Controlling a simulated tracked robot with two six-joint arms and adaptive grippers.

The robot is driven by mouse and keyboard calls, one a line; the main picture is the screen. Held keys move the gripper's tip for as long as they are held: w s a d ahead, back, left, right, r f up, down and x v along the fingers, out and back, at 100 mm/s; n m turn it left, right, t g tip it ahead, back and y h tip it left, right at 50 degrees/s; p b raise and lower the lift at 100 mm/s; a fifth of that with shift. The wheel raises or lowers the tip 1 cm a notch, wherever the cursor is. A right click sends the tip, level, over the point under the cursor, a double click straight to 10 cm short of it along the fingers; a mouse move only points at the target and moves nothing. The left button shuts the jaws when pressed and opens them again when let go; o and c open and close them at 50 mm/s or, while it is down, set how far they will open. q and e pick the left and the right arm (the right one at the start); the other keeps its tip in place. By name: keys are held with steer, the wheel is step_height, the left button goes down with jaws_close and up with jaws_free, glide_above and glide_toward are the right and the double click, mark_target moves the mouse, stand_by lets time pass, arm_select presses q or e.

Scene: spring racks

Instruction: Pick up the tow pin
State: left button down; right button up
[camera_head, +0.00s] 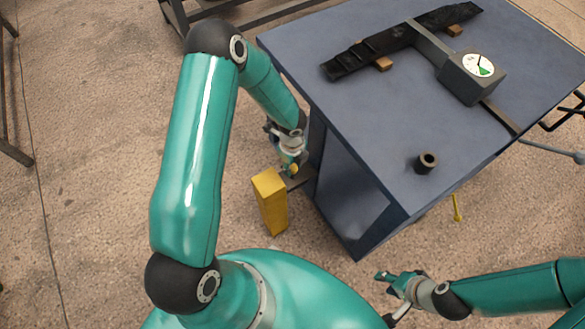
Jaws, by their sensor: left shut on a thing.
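My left gripper (291,168) is low beside the near left side of the blue table, just above a dark plate (301,178) that juts out there. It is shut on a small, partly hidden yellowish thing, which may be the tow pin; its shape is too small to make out. A yellow block (270,201) stands upright on the floor just below and left of the gripper. My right gripper (384,281) is in front of the table's near corner, apart from everything, with its fingers apart and nothing seen between them.
The blue table (372,117) carries a long dark spring pack (395,46) on wooden blocks, a gauge box (473,77) and a small dark ring (426,162). A thin yellow rod (457,208) is on the floor beyond the table's right edge.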

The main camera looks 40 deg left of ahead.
arm_select(q)
step_height(320, 180, up, 15)
steer(key=p, duration=0.4)
steer(key=shift+r, duration=0.2)
steer(key=c, duration=1.5)
jaws_free()
jaws_close()
